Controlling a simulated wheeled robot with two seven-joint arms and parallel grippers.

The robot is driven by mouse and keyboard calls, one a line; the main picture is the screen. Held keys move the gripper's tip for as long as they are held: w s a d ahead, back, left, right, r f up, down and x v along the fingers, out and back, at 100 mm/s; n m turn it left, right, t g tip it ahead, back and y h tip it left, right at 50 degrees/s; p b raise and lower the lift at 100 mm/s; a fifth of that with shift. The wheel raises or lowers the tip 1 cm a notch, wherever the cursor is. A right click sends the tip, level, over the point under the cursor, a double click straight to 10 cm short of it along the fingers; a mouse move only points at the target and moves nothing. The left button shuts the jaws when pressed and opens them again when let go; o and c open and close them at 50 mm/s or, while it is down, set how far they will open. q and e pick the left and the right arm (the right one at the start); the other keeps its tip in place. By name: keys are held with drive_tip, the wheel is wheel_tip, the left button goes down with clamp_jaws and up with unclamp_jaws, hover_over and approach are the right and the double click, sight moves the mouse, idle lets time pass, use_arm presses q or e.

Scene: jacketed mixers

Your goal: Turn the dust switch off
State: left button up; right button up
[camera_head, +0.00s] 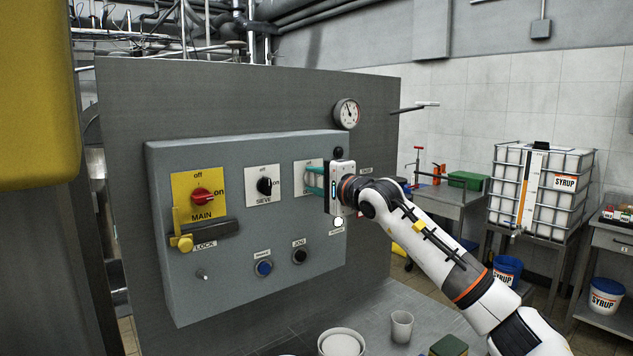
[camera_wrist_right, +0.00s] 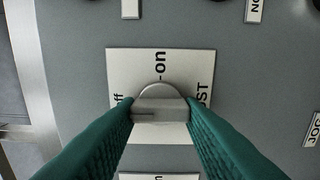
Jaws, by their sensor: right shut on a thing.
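The dust switch is a grey knob (camera_wrist_right: 160,105) on a white plate (camera_wrist_right: 112,62) of the grey control box (camera_head: 225,272). In the right wrist view the plate reads "on" at the top, a partly hidden "ff" at left and "ST" at right. My right gripper (camera_wrist_right: 160,112) has its green fingers shut on the knob from both sides. My left gripper is not in view.
The red main switch (camera_head: 203,197), yellow lock handle (camera_head: 184,240) and black sieve switch (camera_head: 265,186) sit left on the box. Blue (camera_head: 264,268) and black (camera_head: 300,256) buttons sit below. A gauge (camera_head: 347,113) is above. Bowls (camera_head: 341,342) and a cup (camera_head: 402,326) stand below.

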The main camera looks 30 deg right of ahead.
drive_tip(key=shift+f, duration=0.1)
drive_tip(key=o, duration=1)
drive_tip(key=s+b, duration=0.1)
drive_tip(key=s, duration=0.3)
drive_tip(key=s+b, duration=0.2)
drive_tip(key=s, duration=0.2)
drive_tip(key=s+b, duration=0.2)
drive_tip(key=s, duration=0.2)
drive_tip(key=shift+d, duration=0.4)
